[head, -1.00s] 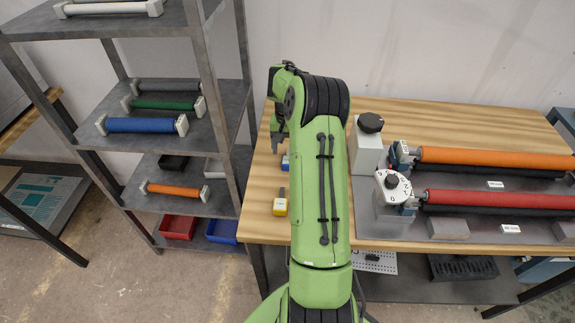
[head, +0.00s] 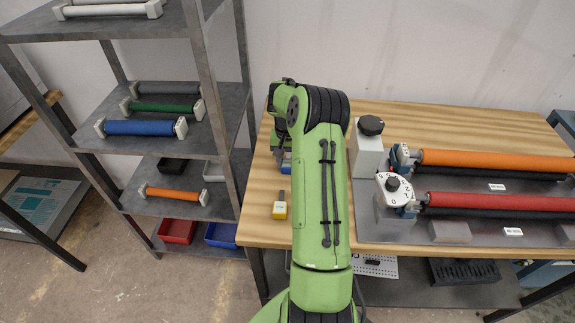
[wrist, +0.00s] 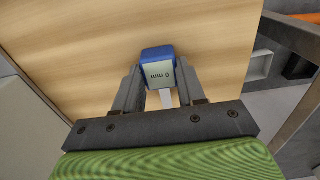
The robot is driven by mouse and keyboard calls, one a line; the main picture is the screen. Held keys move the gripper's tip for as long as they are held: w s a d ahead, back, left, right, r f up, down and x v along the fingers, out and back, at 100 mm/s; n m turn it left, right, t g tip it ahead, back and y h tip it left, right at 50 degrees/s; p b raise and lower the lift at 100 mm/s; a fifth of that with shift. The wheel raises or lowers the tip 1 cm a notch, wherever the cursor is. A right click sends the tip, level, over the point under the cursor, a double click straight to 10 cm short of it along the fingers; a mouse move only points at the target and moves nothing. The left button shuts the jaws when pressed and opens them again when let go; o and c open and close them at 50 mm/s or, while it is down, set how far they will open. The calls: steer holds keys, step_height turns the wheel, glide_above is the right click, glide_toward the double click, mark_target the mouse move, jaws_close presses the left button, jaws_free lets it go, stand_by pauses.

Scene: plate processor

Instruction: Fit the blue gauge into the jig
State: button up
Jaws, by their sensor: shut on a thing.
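The blue gauge (wrist: 157,56) is a small block with a pale label reading "0 mm" and a light tongue. In the wrist view it sits between the two dark fingers of my gripper (wrist: 158,78), which is shut on it. In the head view the blue gauge (head: 287,160) is at the left part of the wooden table, mostly hidden by my green arm. I cannot identify the jig in these views.
A roller machine with an orange roller (head: 490,158) and a red roller (head: 490,200) fills the table's right side. A white block with a black knob (head: 370,125) stands just right of my arm. A grey shelf rack (head: 215,80) stands close on the left.

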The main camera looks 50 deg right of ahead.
mark_target(288, 163)
step_height(288, 163, up, 10)
steer(key=p, duration=0.2)
steer(key=shift+r, duration=0.1)
